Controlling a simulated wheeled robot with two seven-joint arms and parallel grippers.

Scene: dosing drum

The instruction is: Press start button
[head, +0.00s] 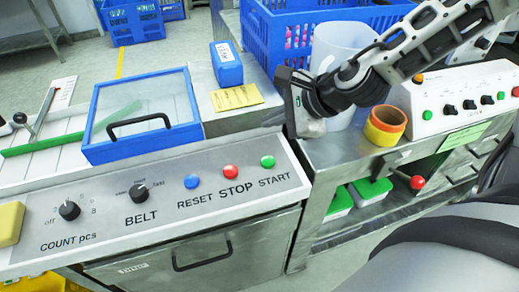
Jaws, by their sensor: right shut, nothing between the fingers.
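The green START button (267,161) is on the grey control panel (110,222), at its right end, above the word START. The red STOP button (230,171) and the blue RESET button (192,181) are to its left. My right gripper (306,126) comes in from the upper right. It is shut and empty, above and to the right of the START button and apart from it. The gripper's fingertips are partly hard to make out against the grey metal. My left gripper is not in view.
A BELT knob (138,192) and a COUNT knob (69,210) are further left on the panel. A blue-framed lid (142,113) is behind it. A white container (340,45), tape rolls (385,125) and a white control box (455,103) stand near my right arm.

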